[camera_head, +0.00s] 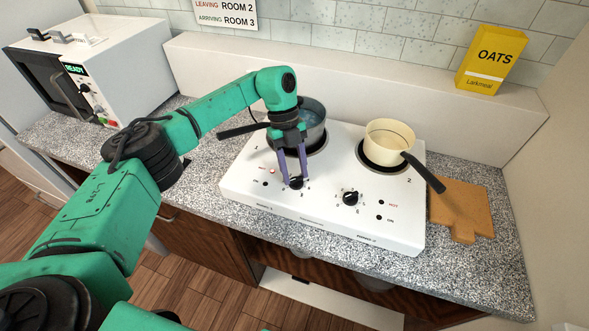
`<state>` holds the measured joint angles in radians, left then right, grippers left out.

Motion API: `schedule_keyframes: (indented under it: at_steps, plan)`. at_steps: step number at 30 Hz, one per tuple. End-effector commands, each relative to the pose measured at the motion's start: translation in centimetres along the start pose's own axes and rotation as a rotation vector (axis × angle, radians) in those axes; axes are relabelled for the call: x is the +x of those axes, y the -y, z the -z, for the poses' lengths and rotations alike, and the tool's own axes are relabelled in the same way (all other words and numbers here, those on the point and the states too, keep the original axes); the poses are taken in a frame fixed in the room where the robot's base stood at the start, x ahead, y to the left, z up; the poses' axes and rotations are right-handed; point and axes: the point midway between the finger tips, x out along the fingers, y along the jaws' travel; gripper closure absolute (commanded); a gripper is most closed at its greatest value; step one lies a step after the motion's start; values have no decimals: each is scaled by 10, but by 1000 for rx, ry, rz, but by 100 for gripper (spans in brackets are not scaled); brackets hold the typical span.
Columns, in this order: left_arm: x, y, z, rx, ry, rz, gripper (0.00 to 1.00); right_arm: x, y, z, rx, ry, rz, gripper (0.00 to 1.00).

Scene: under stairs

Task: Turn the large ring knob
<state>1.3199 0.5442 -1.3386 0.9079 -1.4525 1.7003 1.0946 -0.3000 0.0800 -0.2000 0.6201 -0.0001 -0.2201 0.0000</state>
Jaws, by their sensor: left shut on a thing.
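A white two-ring hotplate (325,220) stands on the speckled counter. Its left knob (297,184), black, is on the front panel below the left ring. My left gripper (296,180) reaches down with its purple fingers on either side of this knob and is shut on it. The fingers partly cover the knob, so its pointer cannot be read. A small red light (273,171) shows to the left of it. The right knob (351,198), black with marks around it, is free. My right gripper is not in view.
A dark pot (312,117) with a black handle sits on the left ring, close behind my gripper. A cream pan (388,138) sits on the right ring, handle forward. A yellow oats box (486,58) stands on the ledge.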

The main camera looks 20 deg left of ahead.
Motion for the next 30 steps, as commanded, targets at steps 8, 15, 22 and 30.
schedule_keyframes:
  at_steps: [8, 15, 22, 30]
  plan:
    - [0, 0, 0, -1, 0, -1, 22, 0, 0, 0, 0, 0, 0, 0]
    - [-6, 0, -1, -1, 2, 0, 22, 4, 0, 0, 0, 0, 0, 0]
    - [-57, 1, -2, -2, 5, 5, 22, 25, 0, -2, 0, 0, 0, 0]
    - [-134, 1, 3, -3, -1, -2, 22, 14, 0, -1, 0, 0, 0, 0]
